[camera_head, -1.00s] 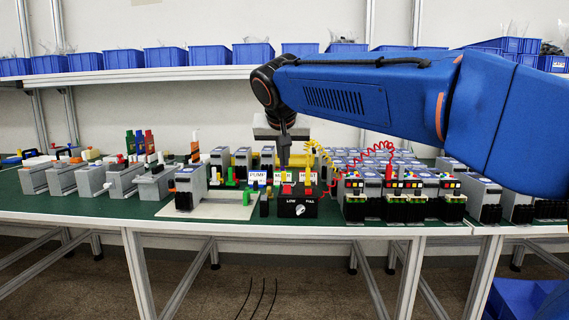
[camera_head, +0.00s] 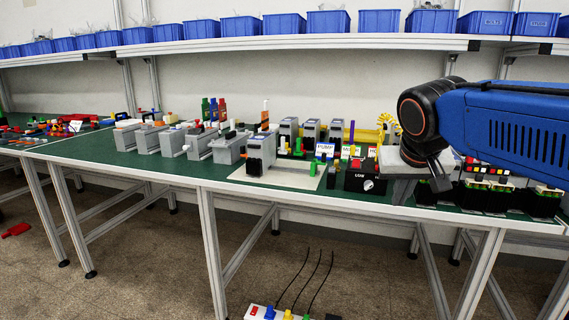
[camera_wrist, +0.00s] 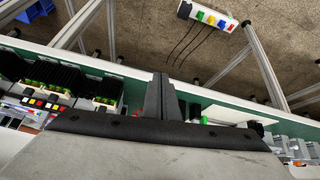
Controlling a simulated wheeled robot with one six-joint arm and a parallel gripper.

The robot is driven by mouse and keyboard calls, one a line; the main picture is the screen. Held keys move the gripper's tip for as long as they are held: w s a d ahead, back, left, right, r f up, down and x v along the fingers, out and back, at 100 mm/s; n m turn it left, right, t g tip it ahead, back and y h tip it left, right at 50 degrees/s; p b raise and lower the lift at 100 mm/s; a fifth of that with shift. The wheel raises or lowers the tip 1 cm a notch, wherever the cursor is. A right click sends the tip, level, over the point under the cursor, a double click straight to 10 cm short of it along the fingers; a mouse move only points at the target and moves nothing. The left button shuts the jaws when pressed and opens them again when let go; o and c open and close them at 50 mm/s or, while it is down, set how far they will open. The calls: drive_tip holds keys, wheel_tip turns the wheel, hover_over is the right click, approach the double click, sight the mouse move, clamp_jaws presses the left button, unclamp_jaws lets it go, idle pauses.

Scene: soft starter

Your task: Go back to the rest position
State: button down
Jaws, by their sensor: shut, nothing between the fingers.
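My gripper (camera_head: 439,176) hangs at the right side of the head view, in front of the workbench's right part, below the black wrist joint of my blue arm. In the wrist view its dark fingers (camera_wrist: 167,98) are together with nothing between them. The green-topped workbench (camera_head: 110,152) lies behind and to the left of it. The black LOW/FULL box (camera_head: 358,182) stands just left of my gripper. The arm covers part of the bench's right end.
Grey modules (camera_head: 262,153) and a pale plate (camera_head: 285,178) stand on the bench. A shelf (camera_head: 200,45) with blue bins (camera_head: 240,27) runs above. A power strip (camera_head: 280,313) lies on the floor, where there is open room in front of the bench. Red pieces (camera_head: 17,230) lie at the far left.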

drive_tip(key=s+d+f+n+g+y, duration=0.1)
drive_tip(key=s+d+f, duration=0.1)
drive_tip(key=s+f, duration=1.7)
drive_tip(key=shift+f+n+y, duration=0.2)
drive_tip(key=shift+n+y, duration=0.1)
drive_tip(key=shift+n, duration=0.1)
drive_tip(key=shift+d, duration=0.1)
